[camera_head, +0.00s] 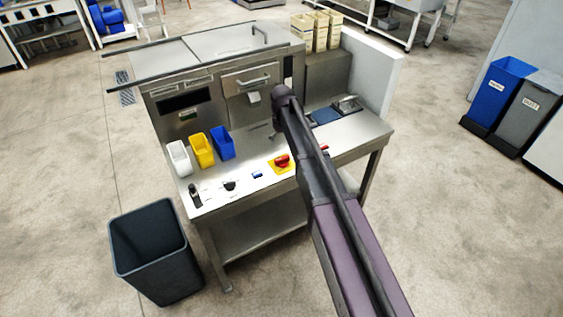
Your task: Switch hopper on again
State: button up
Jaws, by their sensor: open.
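A steel machine (213,82) with a steel worktop (240,160) stands in the middle of the view. I cannot tell which part is the hopper. Controls sit along the worktop's front: a black upright handle (195,196), a black knob (230,186), a small blue piece (257,174) and a red button on a yellow plate (282,161). A small red piece (324,148) shows just right of my arm. No label tells which is the hopper switch. My dark arm crosses the worktop from the lower right. I cannot make out my gripper; the arm seems to hide it.
White (179,158), yellow (201,150) and blue (222,142) bins stand on the worktop's left. A dark open bin (152,250) stands on the floor at front left. A white wall panel (370,72) borders the right side. Floor in front is clear.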

aim_at(282, 158)
jog(key=shift+f+b, duration=4.05)
jog(key=shift+f, duration=0.3)
jog(key=c, duration=0.8)
